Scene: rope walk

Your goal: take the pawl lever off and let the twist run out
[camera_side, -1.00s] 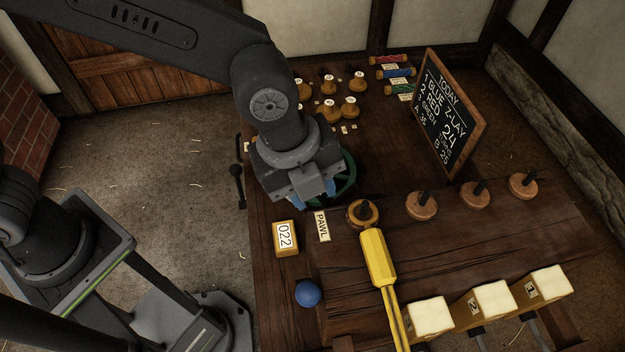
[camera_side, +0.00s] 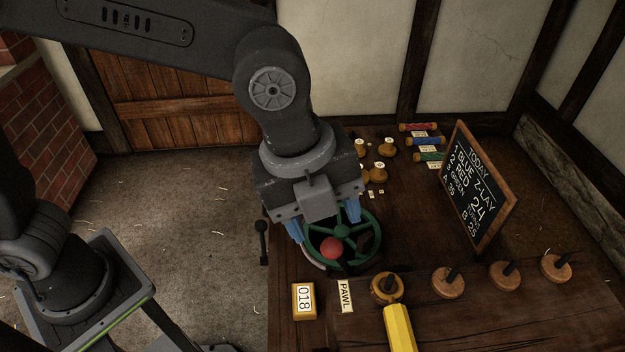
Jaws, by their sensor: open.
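A green spoked handwheel (camera_side: 371,247) is on the bench under my gripper. A red ball (camera_side: 332,248) shows at the wheel's near left side, just below the jaws; whether it belongs to the wheel or to a lever is unclear. My gripper (camera_side: 324,232) is open, its two blue fingers spread above the wheel, the red ball showing between and below them. I cannot tell whether they touch the wheel. A PAWL label (camera_side: 345,297) lies in front of the wheel. No lever is clearly seen beside it. A yellow counter block (camera_side: 304,301) reads 018.
A black lever (camera_side: 263,242) stands at the bench's left edge. A chalkboard (camera_side: 478,190) stands right of the wheel. Round wooden pieces (camera_side: 448,283) line the right side, with a yellow tool (camera_side: 399,328) in front. Bobbins (camera_side: 386,148) and coloured spools (camera_side: 423,141) lie behind.

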